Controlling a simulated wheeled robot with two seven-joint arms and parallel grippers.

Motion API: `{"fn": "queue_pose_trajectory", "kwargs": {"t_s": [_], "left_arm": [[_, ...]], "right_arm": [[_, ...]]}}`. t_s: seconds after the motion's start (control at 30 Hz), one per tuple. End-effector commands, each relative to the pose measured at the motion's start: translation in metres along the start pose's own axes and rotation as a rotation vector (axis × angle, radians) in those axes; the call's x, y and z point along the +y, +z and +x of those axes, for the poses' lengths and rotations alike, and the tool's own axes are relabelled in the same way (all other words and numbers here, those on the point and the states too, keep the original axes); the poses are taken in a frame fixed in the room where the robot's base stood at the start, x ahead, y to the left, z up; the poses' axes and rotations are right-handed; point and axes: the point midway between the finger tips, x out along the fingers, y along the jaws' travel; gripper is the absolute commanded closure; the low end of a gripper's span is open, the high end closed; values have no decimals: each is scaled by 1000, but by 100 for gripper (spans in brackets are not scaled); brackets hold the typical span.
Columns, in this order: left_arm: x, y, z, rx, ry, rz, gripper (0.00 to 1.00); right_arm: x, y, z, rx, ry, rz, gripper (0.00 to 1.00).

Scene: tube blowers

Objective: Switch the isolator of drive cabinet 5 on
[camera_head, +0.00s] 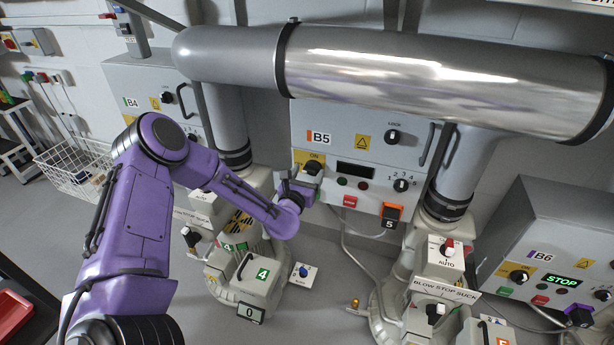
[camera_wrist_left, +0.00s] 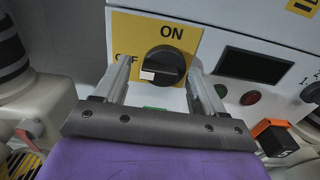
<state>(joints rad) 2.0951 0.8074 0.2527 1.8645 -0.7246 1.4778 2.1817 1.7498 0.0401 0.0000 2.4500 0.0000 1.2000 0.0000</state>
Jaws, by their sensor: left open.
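Drive cabinet B5 (camera_head: 375,125) is a grey box on the wall, below the big silver pipe. Its isolator (camera_head: 314,167) is a black rotary knob on a yellow plate at the cabinet's left; my gripper partly covers it in the head view. In the left wrist view the knob (camera_wrist_left: 166,66) has a white mark at its left side, toward the partly hidden OFF label; ON is printed above. My left gripper (camera_head: 306,182) is open in front of the knob. In the wrist view its fingers (camera_wrist_left: 160,70) stand either side of the knob; contact cannot be told. My right gripper is not in view.
B5 also carries a dark display (camera_head: 355,170), a LOCK knob (camera_head: 393,136), a numbered selector (camera_head: 401,185), and a red button (camera_head: 350,202). Cabinets B4 (camera_head: 145,85) and B6 (camera_head: 560,240) flank it. Blower units stand below, and the silver pipe (camera_head: 430,80) crosses above.

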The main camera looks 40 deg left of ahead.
Motion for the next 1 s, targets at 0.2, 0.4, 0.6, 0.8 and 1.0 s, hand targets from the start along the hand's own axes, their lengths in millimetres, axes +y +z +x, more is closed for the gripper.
{"fn": "queue_pose_trajectory", "kwargs": {"t_s": [0.2, 0.4, 0.6, 0.8, 1.0], "left_arm": [[0, 0, 0, 0, 0, 0, 43], [0, 0, 0, 0, 0, 0, 86], [0, 0, 0, 0, 0, 16, 86], [0, 1, -1, 0, 0, 93, 86], [-1, 2, -1, 0, 0, 243, 86]], "right_arm": [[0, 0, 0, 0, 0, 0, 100], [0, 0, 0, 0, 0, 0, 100], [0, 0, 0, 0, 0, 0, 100], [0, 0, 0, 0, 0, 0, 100], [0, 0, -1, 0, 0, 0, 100]]}}
